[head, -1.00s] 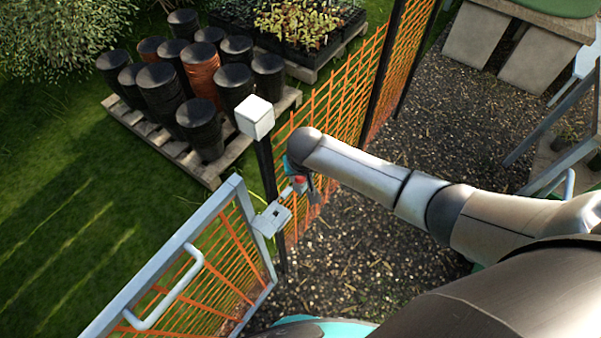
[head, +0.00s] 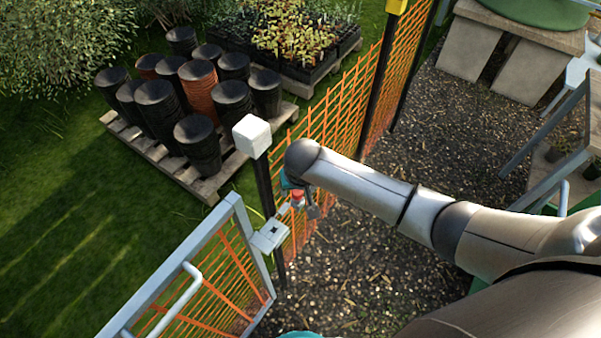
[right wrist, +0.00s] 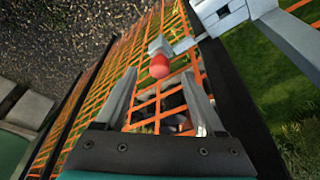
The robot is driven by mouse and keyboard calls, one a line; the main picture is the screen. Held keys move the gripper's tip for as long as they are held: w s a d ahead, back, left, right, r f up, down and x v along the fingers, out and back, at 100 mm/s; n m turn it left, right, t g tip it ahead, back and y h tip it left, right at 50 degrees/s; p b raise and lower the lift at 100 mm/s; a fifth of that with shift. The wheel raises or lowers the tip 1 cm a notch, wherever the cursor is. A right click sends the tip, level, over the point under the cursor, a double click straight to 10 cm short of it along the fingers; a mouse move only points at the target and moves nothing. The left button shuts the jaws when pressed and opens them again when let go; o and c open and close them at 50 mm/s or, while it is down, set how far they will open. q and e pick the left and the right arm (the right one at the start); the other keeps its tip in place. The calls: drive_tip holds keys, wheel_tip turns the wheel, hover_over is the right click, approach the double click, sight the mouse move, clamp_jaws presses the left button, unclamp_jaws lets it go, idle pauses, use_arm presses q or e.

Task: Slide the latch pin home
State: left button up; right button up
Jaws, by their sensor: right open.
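The latch pin's red knob (right wrist: 160,66) and its grey rod (right wrist: 183,45) show in the right wrist view. The rod points towards a light grey latch housing with a dark hole (right wrist: 222,13). I cannot tell how far the pin reaches in. In the head view the housing (head: 270,237) sits at the gate (head: 160,270) corner beside a post. My right gripper (right wrist: 159,76) is open, its fingers on either side of the knob's line of sight; contact is not clear. In the head view my right gripper (head: 303,203) is partly hidden by my arm. My left gripper is out of view.
A black post with a white cap (head: 252,135) stands close to the gripper. Orange mesh fencing (head: 345,105) runs back from it. Black pots (head: 197,143) stand on a pallet behind the fence. Gravel (head: 400,140) lies open on the right, before a grey bench (head: 470,42).

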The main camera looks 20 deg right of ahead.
drive_tip(key=p+v, duration=0.1)
drive_tip(key=v, duration=1.1)
drive_tip(key=shift+r+p, duration=0.2)
drive_tip(key=shift+p, duration=0.1)
drive_tip(key=s+d+f+b, duration=0.2)
drive_tip(key=f+b, duration=0.2)
drive_tip(key=f, duration=0.8)
drive_tip(key=s+d+f+n+b, duration=0.1)
drive_tip(key=s+f+b, duration=0.25)
drive_tip(key=f, duration=0.85)
drive_tip(key=s+d+f+b, duration=0.2)
drive_tip(key=f+b, duration=0.3)
drive_tip(key=f, duration=0.7)
drive_tip(key=s+d+f+n+g+b, duration=0.1)
drive_tip(key=s+f+b, duration=0.3)
drive_tip(key=s+f, duration=0.6)
drive_tip(key=s+d+f+n+g+b, duration=0.1)
drive_tip(key=s+f+b, duration=0.3)
drive_tip(key=s+f, duration=0.7)
drive_tip(key=s+n, duration=0.1)
drive_tip(key=s, duration=0.5)
drive_tip(key=shift+s+f, duration=0.35)
